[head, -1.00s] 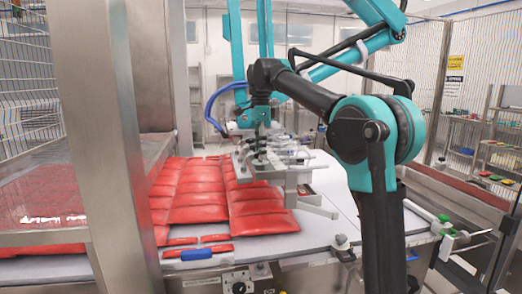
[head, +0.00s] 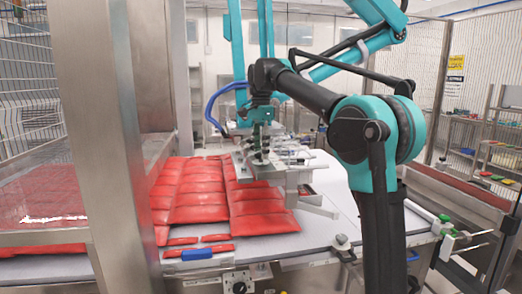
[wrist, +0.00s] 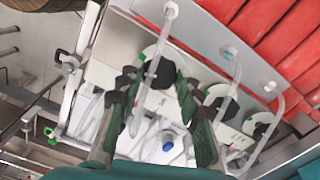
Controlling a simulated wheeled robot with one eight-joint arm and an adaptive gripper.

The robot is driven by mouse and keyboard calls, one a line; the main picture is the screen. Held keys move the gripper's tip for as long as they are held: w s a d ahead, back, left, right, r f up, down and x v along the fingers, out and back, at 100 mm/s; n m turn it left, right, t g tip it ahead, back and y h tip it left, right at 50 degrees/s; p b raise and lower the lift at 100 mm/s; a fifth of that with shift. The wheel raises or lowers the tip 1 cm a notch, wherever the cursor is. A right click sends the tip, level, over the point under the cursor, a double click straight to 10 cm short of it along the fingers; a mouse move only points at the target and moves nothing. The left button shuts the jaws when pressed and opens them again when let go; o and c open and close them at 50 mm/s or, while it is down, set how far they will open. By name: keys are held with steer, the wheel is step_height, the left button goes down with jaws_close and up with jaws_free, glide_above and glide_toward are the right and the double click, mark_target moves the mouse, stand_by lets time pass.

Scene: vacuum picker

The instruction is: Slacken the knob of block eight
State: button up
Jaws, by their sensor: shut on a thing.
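My gripper (wrist: 155,80) has its two dark green fingers on either side of a black knob (wrist: 160,72) on a white block, and is shut on it. The knob sits in front of a pale round disc, and the fingertips partly hide it. Further black knobs (wrist: 222,103) on similar blocks stand in a row to the right in the wrist view. I cannot read any block number, so I cannot tell which is block eight. In the head view my gripper (head: 259,150) is down at the metal picker bar (head: 262,172), its fingers small and partly hidden.
Clear tubes (wrist: 232,80) rise from the blocks close beside my fingers. Red pouches (head: 200,195) lie in rows left of the picker bar. A steel post (head: 105,140) stands at the left. The pale table (head: 330,180) is bare to the right.

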steer(key=n, duration=0.4)
steer(key=shift+n, duration=0.3)
steer(key=n, duration=1.1)
steer(key=shift+n, duration=2.2)
steer(key=o, duration=1.2)
steer(key=shift+c, duration=0.2)
steer(key=shift+r, duration=0.1)
step_height(320, 180, up, 12)
